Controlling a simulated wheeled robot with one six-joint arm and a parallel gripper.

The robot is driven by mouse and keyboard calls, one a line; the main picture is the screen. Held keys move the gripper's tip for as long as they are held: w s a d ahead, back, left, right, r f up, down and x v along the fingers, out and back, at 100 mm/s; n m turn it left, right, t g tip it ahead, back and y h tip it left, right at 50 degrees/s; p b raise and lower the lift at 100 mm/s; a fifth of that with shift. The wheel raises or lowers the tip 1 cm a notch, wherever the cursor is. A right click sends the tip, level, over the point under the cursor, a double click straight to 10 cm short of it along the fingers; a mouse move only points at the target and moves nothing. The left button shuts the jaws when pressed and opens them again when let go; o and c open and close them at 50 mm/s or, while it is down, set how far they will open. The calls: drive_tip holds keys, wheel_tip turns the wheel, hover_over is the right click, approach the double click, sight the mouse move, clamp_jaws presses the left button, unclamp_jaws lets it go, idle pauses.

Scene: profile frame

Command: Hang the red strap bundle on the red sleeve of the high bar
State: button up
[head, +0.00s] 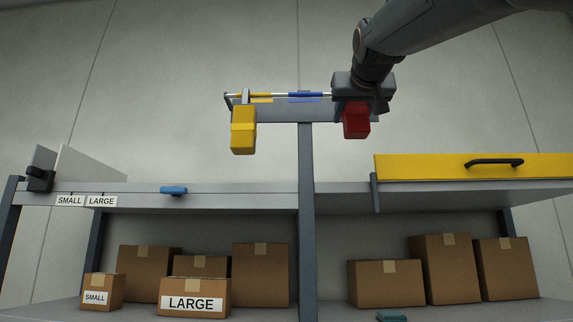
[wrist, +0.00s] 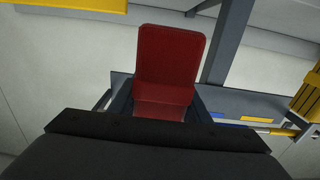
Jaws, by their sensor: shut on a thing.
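The red strap bundle (head: 356,121) hangs below my gripper (head: 357,100) at the right end of the high bar. In the wrist view the bundle (wrist: 170,60) stands out just beyond my dark gripper (wrist: 160,118), which is shut on it. The high bar (head: 276,95) shows a yellow sleeve (head: 262,95) and a blue sleeve (head: 306,95). My gripper and arm cover the bar's right end, and I see no red sleeve. Whether the bundle's hook touches the bar is hidden.
A yellow strap bundle (head: 243,130) hangs at the bar's left. Below, a shelf (head: 250,196) carries a blue object (head: 173,190) and a yellow panel with a black handle (head: 440,167). Several cardboard boxes stand lower. A grey upright (head: 306,170) rises to the bar's backing plate.

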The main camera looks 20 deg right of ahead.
drive_tip(key=shift+w+d+r+p, duration=0.15)
drive_tip(key=shift+w+p, duration=0.45)
drive_tip(key=shift+p, duration=1.15)
drive_tip(key=shift+w+d+f+b, duration=0.15)
drive_tip(key=shift+w+f+b, duration=0.15)
drive_tip(key=shift+w+f, duration=0.3)
drive_tip(key=shift+w+d+f+b, duration=0.15)
drive_tip(key=shift+w+f+b, duration=0.15)
drive_tip(key=shift+w+f, duration=0.2)
drive_tip(key=shift+f, duration=0.1)
drive_tip(key=shift+s, duration=0.1)
drive_tip(key=o, duration=1.2)
